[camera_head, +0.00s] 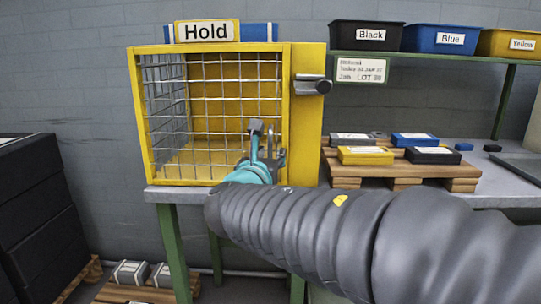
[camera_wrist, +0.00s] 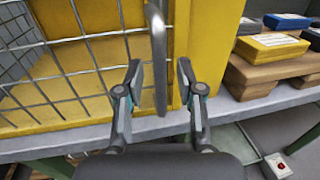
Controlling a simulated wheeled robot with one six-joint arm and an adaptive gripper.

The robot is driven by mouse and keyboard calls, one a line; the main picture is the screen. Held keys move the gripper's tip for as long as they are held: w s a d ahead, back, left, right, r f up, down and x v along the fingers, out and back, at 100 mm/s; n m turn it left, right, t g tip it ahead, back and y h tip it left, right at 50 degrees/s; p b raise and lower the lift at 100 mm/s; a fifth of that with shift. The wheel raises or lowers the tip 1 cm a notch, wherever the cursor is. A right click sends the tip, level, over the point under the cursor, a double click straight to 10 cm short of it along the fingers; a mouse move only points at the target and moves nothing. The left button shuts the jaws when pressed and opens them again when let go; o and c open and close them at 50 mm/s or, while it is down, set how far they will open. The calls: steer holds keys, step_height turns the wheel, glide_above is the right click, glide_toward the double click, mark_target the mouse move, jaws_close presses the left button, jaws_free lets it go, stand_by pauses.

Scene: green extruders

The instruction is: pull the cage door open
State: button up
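The yellow cage (camera_head: 305,150) stands on a grey bench under a "Hold" sign. Its wire-mesh door (camera_head: 215,90) has a yellow frame and looks shut; the mesh also shows at left in the wrist view (camera_wrist: 62,68). A grey vertical bar handle (camera_wrist: 157,55) stands in front of the door's right edge. My gripper (camera_wrist: 160,76) is open, with one finger on each side of the handle's lower end. A gap shows on both sides of the bar. In the head view, my gripper (camera_head: 264,142) is at the lower right of the door and partly hides the handle.
A dark latch (camera_head: 312,84) sits on the yellow panel right of the door. A wooden pallet (camera_head: 400,172) with several small boxes stands on the bench at right. Labelled bins (camera_head: 367,36) line the shelf above. Black drawers (camera_head: 40,210) stand at far left.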

steer(key=shift+w, duration=0.15)
jaws_close()
